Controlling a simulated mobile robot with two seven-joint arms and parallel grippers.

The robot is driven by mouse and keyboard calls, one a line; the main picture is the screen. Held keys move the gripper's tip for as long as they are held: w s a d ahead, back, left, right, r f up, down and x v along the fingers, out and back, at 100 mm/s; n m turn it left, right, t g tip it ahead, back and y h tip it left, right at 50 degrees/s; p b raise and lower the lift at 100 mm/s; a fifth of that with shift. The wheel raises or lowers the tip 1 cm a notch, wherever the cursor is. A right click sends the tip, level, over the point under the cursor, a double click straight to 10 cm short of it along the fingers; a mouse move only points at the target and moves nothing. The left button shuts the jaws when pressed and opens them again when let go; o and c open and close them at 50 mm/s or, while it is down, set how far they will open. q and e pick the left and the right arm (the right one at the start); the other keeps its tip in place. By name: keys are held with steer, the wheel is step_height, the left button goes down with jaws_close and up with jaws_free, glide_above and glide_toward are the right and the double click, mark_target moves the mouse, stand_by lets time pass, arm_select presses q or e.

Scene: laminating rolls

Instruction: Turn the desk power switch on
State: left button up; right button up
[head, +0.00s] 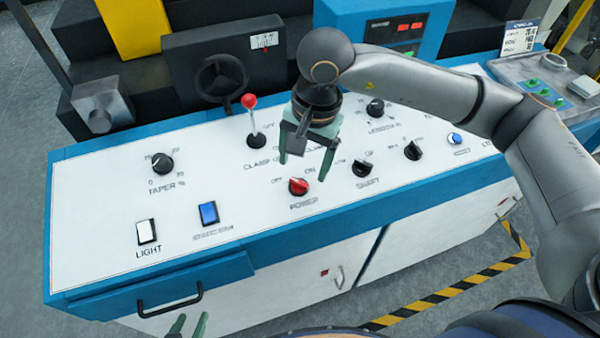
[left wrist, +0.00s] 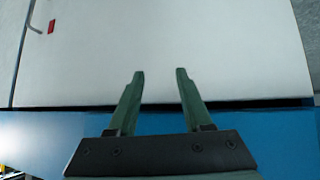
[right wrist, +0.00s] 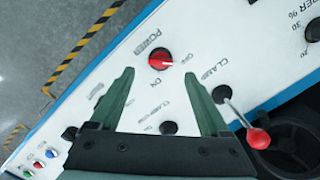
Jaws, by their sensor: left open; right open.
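The power switch is a red rotary knob (head: 298,186) on the white sloping panel (head: 100,225), above the word POWER. OFF is printed on its left and ON on its upper right. In the right wrist view the red knob (right wrist: 162,60) lies just beyond the fingertips, between their lines. I cannot tell for sure which mark it points to. My right gripper (head: 304,166) is open and empty above the panel, just behind the knob and apart from it. My left gripper (head: 191,322) is open and empty, low in front of the desk; the left wrist view shows its fingers (left wrist: 160,75) before the desk front.
A red-balled clamp lever (head: 252,115) stands behind and left of the knob. Black knobs (head: 363,168) sit to its right. A blue button (head: 208,213) and a white light switch (head: 146,231) are on the left. A drawer handle (head: 170,302) juts from the front.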

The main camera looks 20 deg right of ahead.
mark_target(300, 181)
steer(key=shift+w+a+f+p, duration=0.15)
steer(key=shift+f, duration=1.2)
steer(key=shift+w+a+f+p, duration=0.1)
steer(key=shift+a+f+p, duration=0.05)
steer(key=shift+f, duration=1.15)
jaws_close()
